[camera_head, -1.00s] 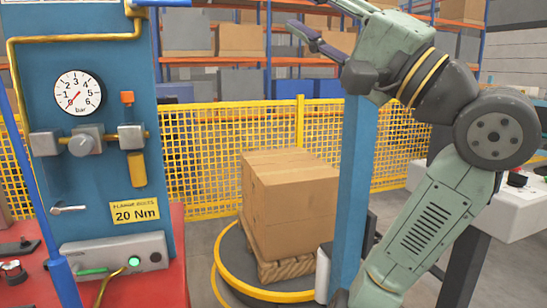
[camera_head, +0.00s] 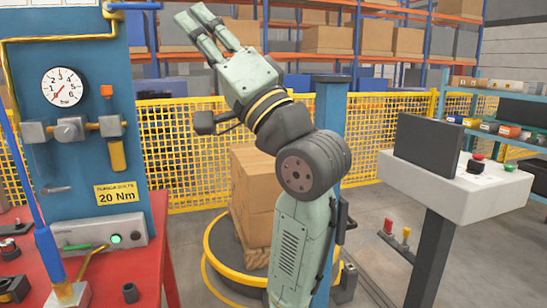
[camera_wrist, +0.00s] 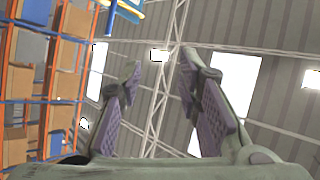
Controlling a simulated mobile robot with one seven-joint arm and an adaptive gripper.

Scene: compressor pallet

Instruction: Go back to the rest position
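My gripper (camera_head: 200,18) is raised high in the head view, up and left of my arm's elbow, in front of the yellow fence and shelving. Its two fingers are spread apart and point up and to the left. In the wrist view my gripper (camera_wrist: 160,80) shows both purple-padded fingers apart with nothing between them, against the ceiling and roof beams. It touches nothing that I can see.
A blue panel with a gauge (camera_head: 63,87) stands left above a red bench (camera_head: 150,270). Cardboard boxes (camera_head: 250,185) on a yellow-ringed turntable (camera_head: 215,265) are partly hidden by my arm. A console (camera_head: 450,185) stands right. A blue post (camera_head: 330,110) rises behind my arm.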

